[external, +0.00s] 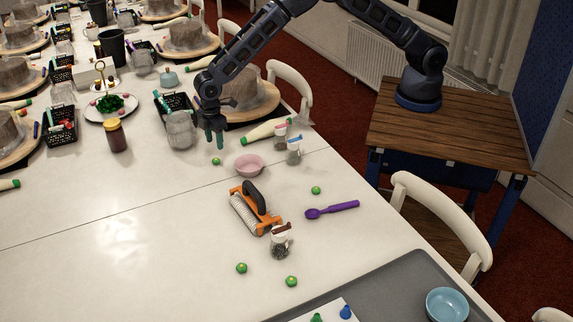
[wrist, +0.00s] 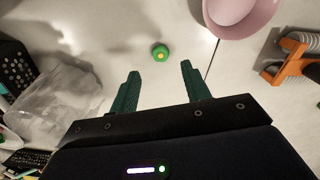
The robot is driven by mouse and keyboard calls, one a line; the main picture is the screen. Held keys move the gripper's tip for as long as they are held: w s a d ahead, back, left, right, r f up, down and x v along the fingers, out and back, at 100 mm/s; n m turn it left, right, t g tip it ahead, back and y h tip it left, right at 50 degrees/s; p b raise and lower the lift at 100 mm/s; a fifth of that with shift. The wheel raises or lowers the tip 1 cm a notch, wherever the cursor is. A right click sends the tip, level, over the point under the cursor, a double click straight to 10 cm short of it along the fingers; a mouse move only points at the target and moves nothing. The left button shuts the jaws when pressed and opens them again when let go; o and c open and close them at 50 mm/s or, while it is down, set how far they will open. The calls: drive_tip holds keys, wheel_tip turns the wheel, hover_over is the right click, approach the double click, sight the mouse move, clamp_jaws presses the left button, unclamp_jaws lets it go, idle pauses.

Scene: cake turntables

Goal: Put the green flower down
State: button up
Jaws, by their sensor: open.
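A small green flower (external: 216,161) with a yellow centre lies on the white table, just below my gripper (external: 215,144). In the wrist view the green flower (wrist: 160,53) sits apart from and just beyond my gripper's two green fingertips (wrist: 160,70), centred between them. My gripper is open with nothing between its fingers. Three similar green pieces lie elsewhere on the table: one near the purple spoon (external: 332,210), and two nearer the front, at left (external: 241,268) and right (external: 291,281).
A pink bowl (external: 249,165) stands right of the flower. An orange-framed roller (external: 250,209) and a small shaker jar (external: 281,242) are nearer the front. The left front table is clear.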

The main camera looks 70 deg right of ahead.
drive_tip(key=s+d+r+m+t, duration=0.1)
drive_tip(key=d+r, duration=0.7)
drive_tip(key=r, duration=0.3)
drive_tip(key=s+d+r+m, duration=0.1)
drive_tip(key=d+r+m, duration=0.1)
drive_tip(key=d+r, duration=0.8)
drive_tip(key=s+d+r+m+t, duration=0.1)
drive_tip(key=s+d+r, duration=0.3)
drive_tip(key=d+r, duration=0.3)
drive_tip(key=s+d+r+m, duration=0.2)
drive_tip(key=s+d+r, duration=0.2)
drive_tip(key=d+r, duration=0.25)
drive_tip(key=s+d+r+m+t, duration=0.1)
drive_tip(key=s+d+r+m, duration=0.35)
drive_tip(key=s+d, duration=1)
drive_tip(key=s+d+f+m, duration=0.1)
drive_tip(key=s+d, duration=0.2)
drive_tip(key=s, duration=0.6)
drive_tip(key=s+d+f+m+t, duration=0.1)
drive_tip(key=s+d, duration=0.3)
drive_tip(key=s, duration=0.5)
drive_tip(key=shift+s+d+f+t, duration=0.15)
drive_tip(key=shift+s+d+t, duration=0.15)
drive_tip(key=shift+s, duration=0.1)
drive_tip(key=shift+o, duration=0.5)
